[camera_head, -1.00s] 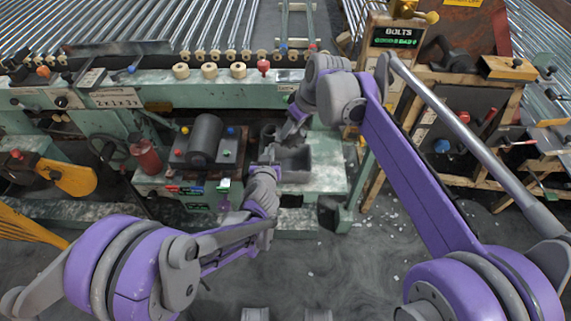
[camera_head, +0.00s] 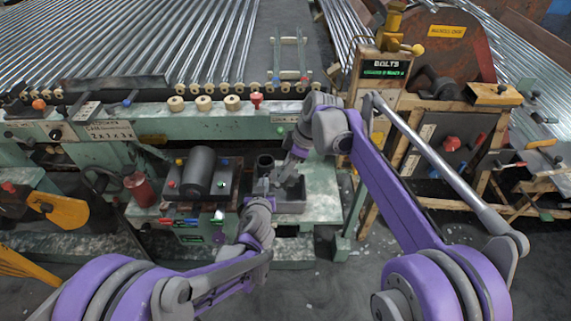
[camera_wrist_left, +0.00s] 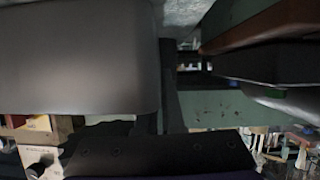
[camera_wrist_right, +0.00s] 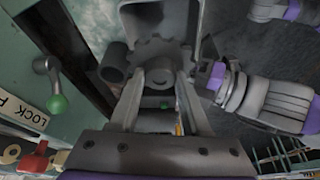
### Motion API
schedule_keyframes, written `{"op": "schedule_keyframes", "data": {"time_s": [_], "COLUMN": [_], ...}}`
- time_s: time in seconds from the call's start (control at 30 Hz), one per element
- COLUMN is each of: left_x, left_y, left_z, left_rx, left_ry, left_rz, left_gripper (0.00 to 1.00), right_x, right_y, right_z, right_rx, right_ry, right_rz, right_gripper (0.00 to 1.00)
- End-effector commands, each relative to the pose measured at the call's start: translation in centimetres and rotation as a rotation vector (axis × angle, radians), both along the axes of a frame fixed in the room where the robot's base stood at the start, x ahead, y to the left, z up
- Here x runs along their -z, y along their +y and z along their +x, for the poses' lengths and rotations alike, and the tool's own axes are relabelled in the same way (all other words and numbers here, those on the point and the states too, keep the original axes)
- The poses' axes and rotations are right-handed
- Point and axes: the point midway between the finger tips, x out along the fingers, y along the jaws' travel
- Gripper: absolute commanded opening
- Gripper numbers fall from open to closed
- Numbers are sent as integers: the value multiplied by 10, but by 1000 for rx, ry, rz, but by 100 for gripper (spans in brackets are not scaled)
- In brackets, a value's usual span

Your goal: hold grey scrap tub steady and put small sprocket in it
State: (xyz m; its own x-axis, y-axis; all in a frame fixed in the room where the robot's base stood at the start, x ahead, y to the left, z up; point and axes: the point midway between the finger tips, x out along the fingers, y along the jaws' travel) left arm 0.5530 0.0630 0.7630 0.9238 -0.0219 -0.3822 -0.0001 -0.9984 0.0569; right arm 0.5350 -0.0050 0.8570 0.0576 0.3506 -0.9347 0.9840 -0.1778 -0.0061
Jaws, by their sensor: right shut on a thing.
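The grey scrap tub (camera_head: 291,208) stands on the green machine bed, an open box. My right gripper (camera_head: 285,180) points down at the tub's opening from behind. In the right wrist view my right gripper (camera_wrist_right: 157,80) is shut on the small sprocket (camera_wrist_right: 150,50), a dark toothed disc with a round hub, and the tub's pale walls (camera_wrist_right: 196,20) show around it. Whether the sprocket touches the tub floor is unclear. My left gripper (camera_head: 262,188) is at the tub's left side. In the left wrist view a large grey surface hides much, so its grip is unclear.
A dark grey open cylinder (camera_head: 265,163) stands close behind the tub's left corner. A motor-like block (camera_head: 199,172) with coloured knobs is to the left. The machine's rail with pale rollers (camera_head: 204,103) runs behind. A wooden BOLTS stand (camera_head: 383,75) is at right.

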Motion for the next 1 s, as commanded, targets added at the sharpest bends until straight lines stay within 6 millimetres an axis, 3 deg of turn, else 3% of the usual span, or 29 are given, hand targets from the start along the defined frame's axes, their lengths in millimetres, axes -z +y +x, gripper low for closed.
{"op": "schedule_keyframes", "data": {"time_s": [0.1, 0.3, 1.0], "left_x": [0, 0, 0], "left_y": [0, 0, 0], "left_z": [0, 0, 0], "left_rx": [0, 0, 0], "left_ry": [0, 0, 0], "left_rz": [0, 0, 0], "left_gripper": [0, 0, 0], "right_x": [10, 17, 53], "right_y": [-1, -1, -1], "right_z": [1, 0, 0], "right_rx": [-132, -230, -231], "right_ry": [-1, -8, -8], "right_rz": [15, 31, 30], "right_gripper": [0, 0, 0]}}
